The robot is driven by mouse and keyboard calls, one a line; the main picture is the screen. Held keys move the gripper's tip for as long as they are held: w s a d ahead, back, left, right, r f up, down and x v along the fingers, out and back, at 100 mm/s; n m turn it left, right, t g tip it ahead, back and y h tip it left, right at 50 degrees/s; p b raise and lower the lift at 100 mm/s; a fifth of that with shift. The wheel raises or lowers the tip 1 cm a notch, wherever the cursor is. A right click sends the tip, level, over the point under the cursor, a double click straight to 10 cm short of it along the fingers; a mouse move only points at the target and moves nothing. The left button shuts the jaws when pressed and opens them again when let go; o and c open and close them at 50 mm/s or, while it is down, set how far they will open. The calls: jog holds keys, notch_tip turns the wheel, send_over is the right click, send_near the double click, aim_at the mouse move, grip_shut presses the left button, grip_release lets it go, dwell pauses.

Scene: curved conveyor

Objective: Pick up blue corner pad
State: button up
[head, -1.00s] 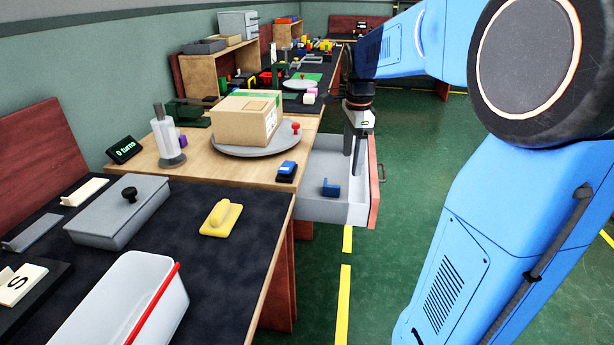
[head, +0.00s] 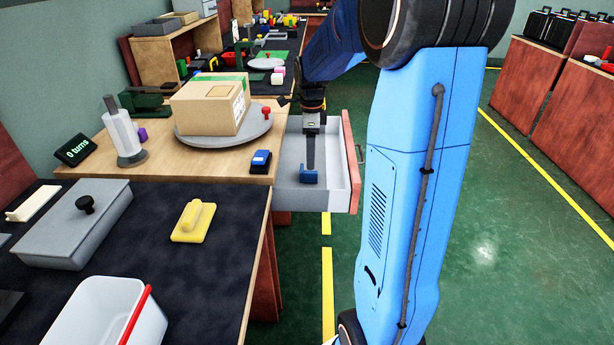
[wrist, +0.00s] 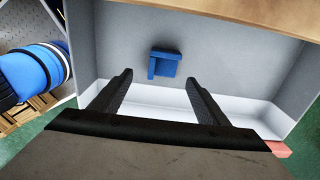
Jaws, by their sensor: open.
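The blue corner pad (head: 309,176) is a small L-shaped blue piece lying on the floor of an open grey drawer (head: 338,185). In the wrist view the pad (wrist: 165,63) lies on the drawer floor beyond my fingertips, roughly centred between them. My gripper (head: 310,166) points down into the drawer above the pad. In the wrist view my gripper (wrist: 157,85) has its two dark fingers apart, with nothing between them. The pad looks clear of both fingers.
The drawer's red front (head: 351,162) stands at its right side. A wooden tabletop (head: 180,163) borders the drawer on the left, with a blue-and-black item (head: 261,159) near its edge. A cardboard box (head: 209,104) sits on a grey turntable (head: 256,131). Green floor lies to the right.

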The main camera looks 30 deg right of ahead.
aim_at(309, 173)
jog(key=shift+w+d+f, duration=0.1)
jog(key=shift+d+f, duration=0.05)
jog(key=shift+f, duration=1.75)
jog(key=shift+w+d+f, duration=0.1)
jog(key=shift+d+f, duration=0.05)
jog(key=shift+f, duration=1.75)
jog(key=c, duration=1.1)
